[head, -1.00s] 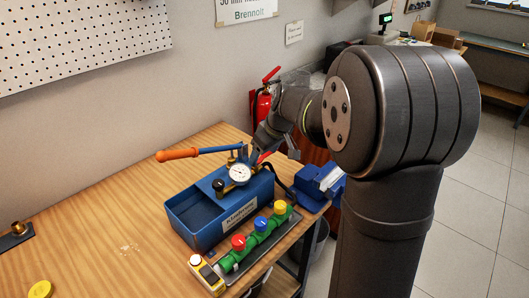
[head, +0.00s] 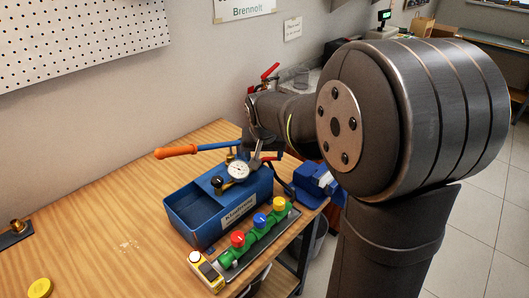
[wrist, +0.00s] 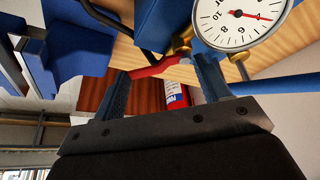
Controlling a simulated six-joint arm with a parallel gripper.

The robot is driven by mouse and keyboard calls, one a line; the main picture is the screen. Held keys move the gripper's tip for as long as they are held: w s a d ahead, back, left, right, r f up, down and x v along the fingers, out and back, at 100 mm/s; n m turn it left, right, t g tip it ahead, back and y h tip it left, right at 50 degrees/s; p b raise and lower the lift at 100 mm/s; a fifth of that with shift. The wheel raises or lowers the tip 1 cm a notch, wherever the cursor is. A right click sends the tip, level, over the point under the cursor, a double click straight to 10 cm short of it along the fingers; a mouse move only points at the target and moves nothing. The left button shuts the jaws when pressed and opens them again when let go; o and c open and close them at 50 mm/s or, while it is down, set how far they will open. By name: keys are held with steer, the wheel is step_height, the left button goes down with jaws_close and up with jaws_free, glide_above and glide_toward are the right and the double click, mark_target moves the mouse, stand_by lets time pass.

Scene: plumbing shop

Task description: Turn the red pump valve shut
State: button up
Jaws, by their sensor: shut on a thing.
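The red pump valve (wrist: 151,69) shows in the wrist view as a small red lever on a brass fitting, below the gauge (wrist: 238,18). My gripper (wrist: 163,67) has its two fingers on either end of the lever and is shut on it. In the head view my gripper (head: 257,157) is at the back right of the blue test pump (head: 232,218), behind the gauge. The arm and gripper mostly hide the valve there. The pump's orange-handled lever (head: 177,152) points left.
A green manifold (head: 250,246) with red, blue and yellow knobs lies in front of the pump, with a yellow meter (head: 206,272) at its left end. A blue vise (head: 316,181) stands to the right. A fire extinguisher (wrist: 175,95) is beyond the bench.

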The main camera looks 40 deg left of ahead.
steer(key=m, duration=0.2)
steer(key=s+m+h, duration=0.1)
steer(key=m, duration=0.1)
steer(key=shift+s+d+m+t+h, duration=0.1)
steer(key=shift+s+m+t+h, duration=0.05)
steer(key=shift+m+t+h, duration=0.2)
steer(key=shift+s+m+h, duration=0.25)
steer(key=shift+m+h, duration=0.15)
steer(key=shift+m, duration=0.6)
steer(key=shift+s+m+h, duration=0.25)
steer(key=shift+m+h, duration=0.1)
steer(key=shift+m, duration=0.6)
steer(key=o, duration=1)
steer(key=v, duration=1.7)
steer(key=shift+s+r, duration=0.1)
steer(key=shift+s, duration=0.3)
